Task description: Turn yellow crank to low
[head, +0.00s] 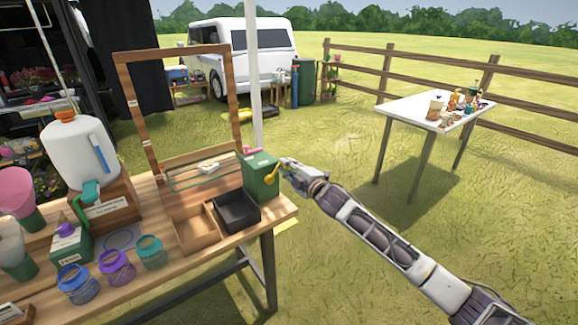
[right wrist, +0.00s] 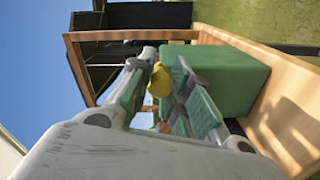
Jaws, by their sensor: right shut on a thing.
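The yellow crank (head: 271,175) is on the right side of a green box (head: 258,178) at the right end of the wooden table. My right gripper (head: 284,168) reaches it from the right. In the right wrist view the yellow crank knob (right wrist: 159,82) sits between the two fingers (right wrist: 163,90), and the gripper is shut on it. The green box (right wrist: 225,75) stands just beyond the fingers. Any low marking on the box is not visible. My left gripper is not in view.
A black tray (head: 237,211) and an upright wooden frame (head: 130,95) stand beside the green box. A white dispenser (head: 80,150) and several jars are farther left on the table (head: 200,255). Grass right of the table is open up to a white table (head: 410,110).

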